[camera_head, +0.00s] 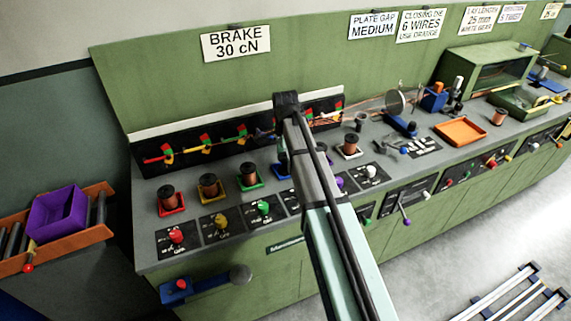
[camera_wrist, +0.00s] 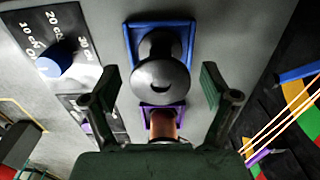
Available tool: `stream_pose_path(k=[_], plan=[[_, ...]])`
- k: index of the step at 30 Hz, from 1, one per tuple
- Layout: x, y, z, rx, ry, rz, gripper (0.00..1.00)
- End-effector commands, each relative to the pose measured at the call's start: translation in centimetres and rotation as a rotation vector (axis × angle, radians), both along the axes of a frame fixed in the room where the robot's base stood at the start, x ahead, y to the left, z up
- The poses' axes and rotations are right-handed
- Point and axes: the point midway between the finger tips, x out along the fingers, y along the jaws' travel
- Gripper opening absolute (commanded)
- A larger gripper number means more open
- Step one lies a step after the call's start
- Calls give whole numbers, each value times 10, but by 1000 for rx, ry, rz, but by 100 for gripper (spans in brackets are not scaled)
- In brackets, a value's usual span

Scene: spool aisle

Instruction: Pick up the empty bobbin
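A dark grey bobbin (camera_wrist: 160,78) stands in a blue square holder (camera_wrist: 131,36) in the wrist view. No copper wire shows on it, but its flange hides most of its core. My gripper (camera_wrist: 158,90) is open, with one finger on either side of the bobbin and a gap on both sides. In the head view, my arm hides the bobbin; only part of the blue holder (camera_head: 281,171) shows beside it. Whether the fingers are level with the bobbin or above it I cannot tell.
A copper-wound bobbin (camera_wrist: 162,124) in a purple holder sits close beside the grey one. A blue knob (camera_wrist: 54,65) on a dial plate is at left. Wound bobbins in red (camera_head: 168,197), yellow (camera_head: 209,185) and green (camera_head: 249,174) holders line the bench. Coloured panels and wires run behind.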

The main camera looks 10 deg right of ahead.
Motion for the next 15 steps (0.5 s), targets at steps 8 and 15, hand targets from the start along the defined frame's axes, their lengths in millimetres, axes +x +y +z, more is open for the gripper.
stream_pose_path(k=[8, 15], plan=[[0, 0, 0, 0, 1, 0, 21], [0, 0, 0, 0, 1, 0, 21]])
